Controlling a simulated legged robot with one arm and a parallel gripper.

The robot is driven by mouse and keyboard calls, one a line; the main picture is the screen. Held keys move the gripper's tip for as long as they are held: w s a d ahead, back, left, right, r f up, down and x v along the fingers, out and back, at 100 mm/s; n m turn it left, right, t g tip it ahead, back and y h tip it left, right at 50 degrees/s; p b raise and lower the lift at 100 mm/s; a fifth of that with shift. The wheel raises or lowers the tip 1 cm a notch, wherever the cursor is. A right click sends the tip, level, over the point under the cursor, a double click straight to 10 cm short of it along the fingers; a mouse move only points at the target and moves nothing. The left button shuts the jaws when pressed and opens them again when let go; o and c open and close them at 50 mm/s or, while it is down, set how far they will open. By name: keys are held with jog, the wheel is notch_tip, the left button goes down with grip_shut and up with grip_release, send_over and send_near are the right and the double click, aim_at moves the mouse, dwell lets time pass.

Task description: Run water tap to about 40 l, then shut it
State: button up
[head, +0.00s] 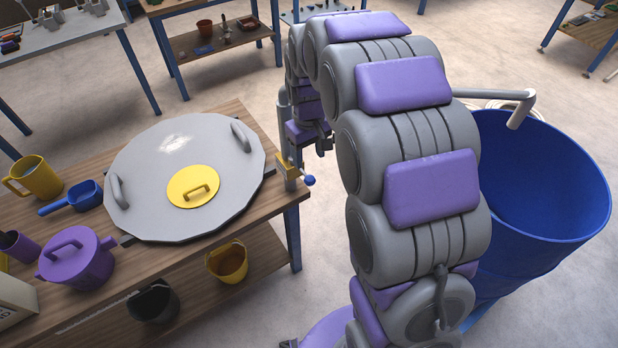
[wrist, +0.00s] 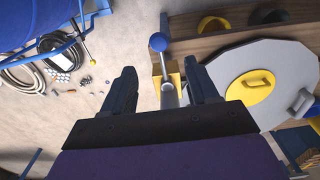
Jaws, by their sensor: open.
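A brass-coloured tap (head: 290,170) with a blue ball knob (head: 309,180) sits at the wooden table's right corner. In the wrist view the blue knob (wrist: 158,42) sits on a lever above the yellow tap body (wrist: 174,70). My gripper (wrist: 162,82) is open, and the tap's grey stem shows between its fingers; I cannot tell whether they touch it. In the head view my gripper (head: 320,142) is small and partly hidden beside the tap. A blue drum (head: 545,190) stands at the right under a grey spout (head: 522,108). I cannot make out any water or level mark in it.
The table holds a large grey lid (head: 150,160) with a yellow cover (head: 194,187), a purple pot (head: 78,260), a yellow mug (head: 38,178) and a blue scoop (head: 76,197). Coiled hoses (wrist: 35,75) lie on the floor. A yellow-ball lever (wrist: 90,62) stands near them.

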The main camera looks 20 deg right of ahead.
aim_at(310, 177)
notch_tip(310, 177, down, 9)
jog(key=shift+d+f+b, duration=0.1)
jog(key=shift+b, duration=0.85)
grip_shut()
